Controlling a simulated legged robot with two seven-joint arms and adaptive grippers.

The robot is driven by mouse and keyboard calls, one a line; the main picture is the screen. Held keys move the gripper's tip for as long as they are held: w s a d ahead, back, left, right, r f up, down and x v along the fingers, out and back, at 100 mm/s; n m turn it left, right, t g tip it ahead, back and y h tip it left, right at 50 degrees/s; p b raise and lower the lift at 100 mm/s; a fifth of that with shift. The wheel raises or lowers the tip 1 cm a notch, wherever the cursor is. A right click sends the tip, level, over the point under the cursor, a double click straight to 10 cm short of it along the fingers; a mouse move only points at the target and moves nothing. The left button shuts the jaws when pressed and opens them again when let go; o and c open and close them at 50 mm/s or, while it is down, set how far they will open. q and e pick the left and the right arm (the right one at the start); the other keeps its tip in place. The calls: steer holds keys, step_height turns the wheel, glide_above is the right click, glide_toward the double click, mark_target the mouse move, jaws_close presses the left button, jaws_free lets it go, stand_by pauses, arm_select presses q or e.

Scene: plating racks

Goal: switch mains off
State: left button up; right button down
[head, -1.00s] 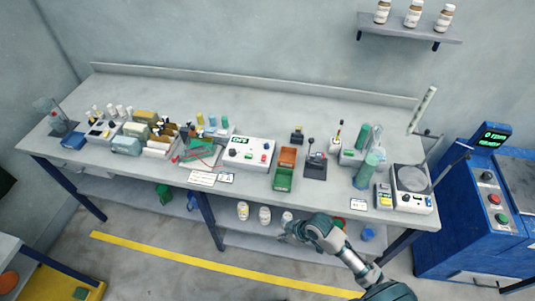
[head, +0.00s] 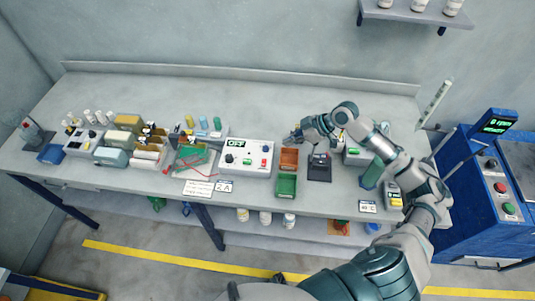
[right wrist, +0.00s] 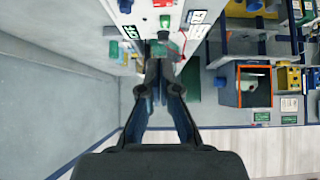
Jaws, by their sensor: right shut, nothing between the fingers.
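My right gripper (head: 292,138) is shut and empty, just right of the unit and above the orange bin. In the right wrist view, the shut fingertips (right wrist: 160,45) point at the white unit (right wrist: 147,14), close to its green control (right wrist: 165,20). I cannot tell whether they touch it. My left gripper is not in view.
An orange bin (head: 289,152) and a green bin (head: 286,193) sit right of the unit. A black lever stand (head: 319,173) is beside them. A rack with red leads (head: 193,165) is at the left. The bench behind the unit is clear.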

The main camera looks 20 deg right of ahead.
steer(key=p, duration=0.1)
glide_above(264, 162)
steer(key=d, duration=0.1)
steer(key=f, duration=0.7)
steer(key=shift+w+d+f, duration=0.15)
steer(key=shift+d+f, duration=0.05)
steer(key=shift+f, duration=0.05)
step_height(264, 162, down, 3)
steer(key=shift+d+r+p, duration=0.1)
steer(key=shift+r+p, duration=0.05)
steer(key=shift+p, duration=0.15)
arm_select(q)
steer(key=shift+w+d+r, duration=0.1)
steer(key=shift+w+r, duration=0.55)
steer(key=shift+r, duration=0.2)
arm_select(e)
steer(key=shift+d+f, duration=0.15)
steer(key=shift+f, duration=0.5)
arm_select(q)
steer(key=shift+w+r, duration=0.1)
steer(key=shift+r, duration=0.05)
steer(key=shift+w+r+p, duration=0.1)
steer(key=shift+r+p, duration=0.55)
steer(key=shift+p, duration=0.15)
arm_select(e)
steer(key=shift+s+a+r, duration=0.25)
steer(key=shift+s+a, duration=0.2)
steer(key=shift+s, duration=0.3)
